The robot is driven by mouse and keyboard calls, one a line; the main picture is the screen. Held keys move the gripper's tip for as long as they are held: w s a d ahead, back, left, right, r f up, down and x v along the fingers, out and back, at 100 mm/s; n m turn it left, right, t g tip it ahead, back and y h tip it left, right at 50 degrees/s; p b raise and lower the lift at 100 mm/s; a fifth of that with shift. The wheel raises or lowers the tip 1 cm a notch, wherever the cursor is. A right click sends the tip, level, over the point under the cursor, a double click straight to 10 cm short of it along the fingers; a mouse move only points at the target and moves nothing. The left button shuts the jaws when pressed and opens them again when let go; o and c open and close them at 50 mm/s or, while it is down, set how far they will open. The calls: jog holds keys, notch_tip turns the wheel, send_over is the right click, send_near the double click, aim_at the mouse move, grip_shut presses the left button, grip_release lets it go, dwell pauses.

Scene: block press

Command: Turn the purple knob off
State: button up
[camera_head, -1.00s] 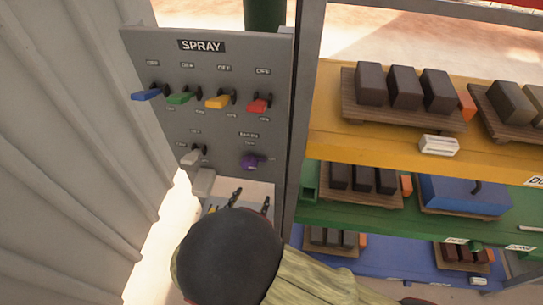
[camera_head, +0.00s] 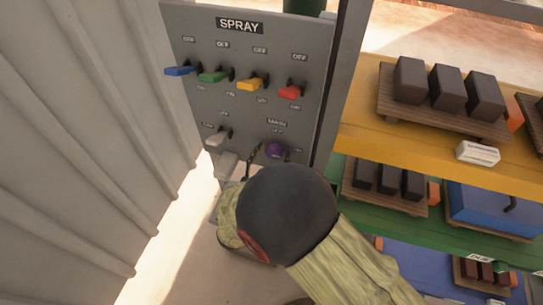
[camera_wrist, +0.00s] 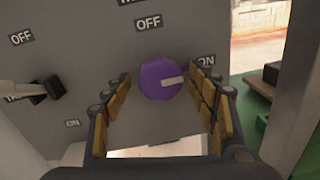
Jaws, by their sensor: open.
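The purple knob (camera_wrist: 160,80) is on the lower right of the grey SPRAY panel (camera_head: 250,120). In the wrist view its white pointer mark points right, toward the ON label (camera_wrist: 206,61); an OFF label (camera_wrist: 149,22) is above it. The knob also shows in the head view (camera_head: 275,151), just beyond my gripper. My gripper (camera_wrist: 163,88) is open, with one finger to the left and one to the right of the knob. I cannot tell whether either finger touches it. In the head view my arm hides most of the gripper.
Blue (camera_head: 180,71), green (camera_head: 212,77), yellow (camera_head: 250,84) and red (camera_head: 290,92) levers stick out above the knob. A white lever (camera_head: 218,139) is left of it. A shelf (camera_head: 365,133) with dark blocks stands at right, a corrugated wall (camera_head: 80,130) at left.

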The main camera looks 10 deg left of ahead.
jog(key=c, duration=0.4)
jog(key=c, duration=0.7)
jog(key=shift+c, duration=0.2)
